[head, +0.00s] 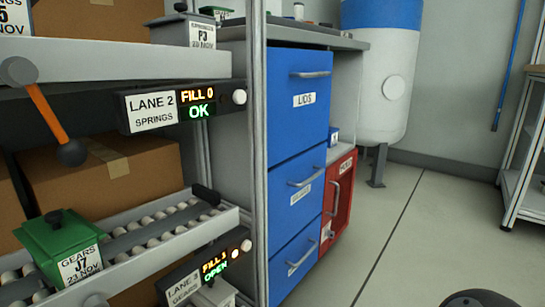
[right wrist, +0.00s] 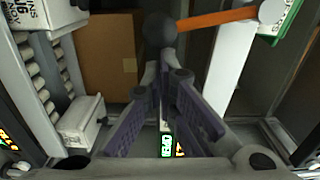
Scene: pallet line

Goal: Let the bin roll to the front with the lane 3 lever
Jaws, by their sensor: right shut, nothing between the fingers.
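An orange lever (head: 46,108) with a black ball end hangs from a pivot on the upper rail at the left of the head view. A green bin (head: 62,250) labelled GEARS J7 sits on the roller lane (head: 165,228) below it. The lower sign (head: 192,285) reads LANE, GEARS and OPEN; its lane number is hard to read. In the right wrist view my right gripper (right wrist: 166,60) is shut and empty. Its tips are near the black ball (right wrist: 160,28) of an orange lever (right wrist: 217,19); contact cannot be told. My left gripper is not in view.
The LANE 2 SPRINGS sign (head: 180,108) shows FILL 0 OK. A grey-white bin (head: 187,30) stands on the upper level. Brown cartons (head: 110,170) fill the rack. Blue drawers (head: 300,100) and a red cabinet (head: 338,200) stand beyond the rack post.

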